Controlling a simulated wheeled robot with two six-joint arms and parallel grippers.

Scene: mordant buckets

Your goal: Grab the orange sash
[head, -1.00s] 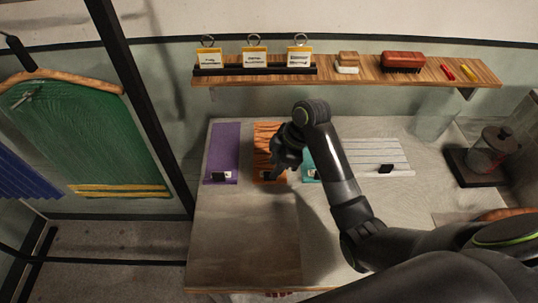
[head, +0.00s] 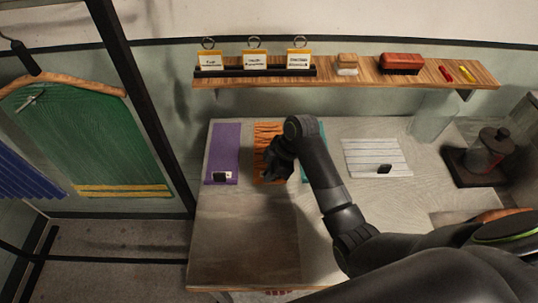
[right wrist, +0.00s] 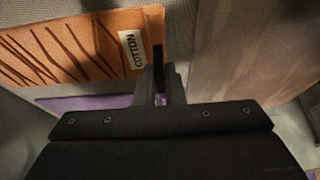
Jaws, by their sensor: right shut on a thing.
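The orange sash (head: 267,137) with dark stripes lies on the table between a purple cloth and a teal cloth. In the right wrist view the sash (right wrist: 75,45) shows a white tag reading COTTON (right wrist: 133,48) near its end. My right gripper (head: 272,177) is over the near end of the sash and hides part of it. In the right wrist view its fingers (right wrist: 158,80) are closed together at the edge of the sash, by the tag, shut on it. My left gripper is in neither view.
The purple cloth (head: 225,150) lies left of the sash; the teal cloth (head: 308,165) is partly behind my arm. A white slatted piece (head: 375,157) lies farther right. A wooden shelf (head: 340,74) runs above the table. The table's front left (head: 240,240) is clear.

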